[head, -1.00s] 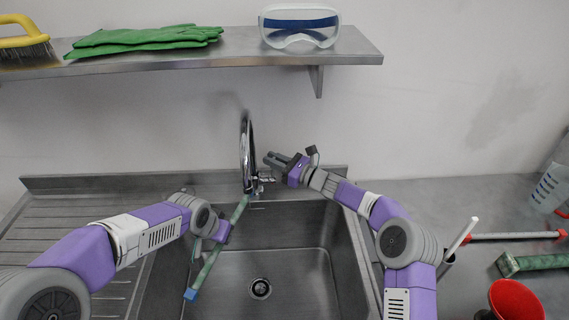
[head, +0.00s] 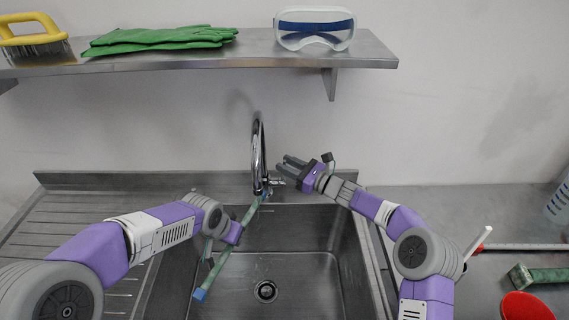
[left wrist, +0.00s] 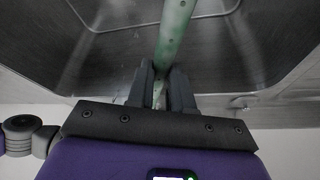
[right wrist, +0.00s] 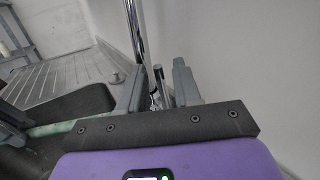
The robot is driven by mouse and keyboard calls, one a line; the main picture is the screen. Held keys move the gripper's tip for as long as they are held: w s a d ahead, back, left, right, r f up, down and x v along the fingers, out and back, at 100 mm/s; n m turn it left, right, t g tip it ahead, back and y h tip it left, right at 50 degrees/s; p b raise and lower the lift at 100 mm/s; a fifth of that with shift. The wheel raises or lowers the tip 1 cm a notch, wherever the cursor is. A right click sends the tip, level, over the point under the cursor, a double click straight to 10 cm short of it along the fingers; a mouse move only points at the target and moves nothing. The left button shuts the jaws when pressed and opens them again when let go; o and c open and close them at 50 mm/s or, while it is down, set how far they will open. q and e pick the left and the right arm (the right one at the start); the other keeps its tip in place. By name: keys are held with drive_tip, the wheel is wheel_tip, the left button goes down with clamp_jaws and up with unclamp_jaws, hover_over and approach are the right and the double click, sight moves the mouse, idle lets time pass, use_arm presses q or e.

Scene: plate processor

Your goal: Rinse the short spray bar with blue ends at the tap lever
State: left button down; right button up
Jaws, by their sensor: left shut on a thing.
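The thin green spray bar with blue ends (head: 215,272) slants over the sink, its low blue end towards me and its upper end just below the tap. My left gripper (head: 228,240) is shut on the bar near its middle; the left wrist view shows the bar (left wrist: 173,38) running between the fingers. The chrome tap (head: 259,150) stands at the sink's back edge, with its small lever (head: 276,182) at the right of its base. My right gripper (head: 284,165) is open and empty beside the tap, above the lever. In the right wrist view, a metal rod, possibly the lever (right wrist: 158,82), shows between the fingers. No water is clearly visible.
A shelf (head: 200,62) above holds a yellow brush (head: 33,38), green gloves (head: 160,40) and goggles (head: 314,28). On the right counter are a red container (head: 527,306), a thicker green bar (head: 540,275) and a red-ended rod (head: 520,247). The sink basin (head: 310,275) is otherwise empty.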

drive_tip(key=v, duration=1)
drive_tip(key=shift+s+d+p, duration=0.15)
drive_tip(key=shift+d+p, duration=0.15)
drive_tip(key=shift+p, duration=0.15)
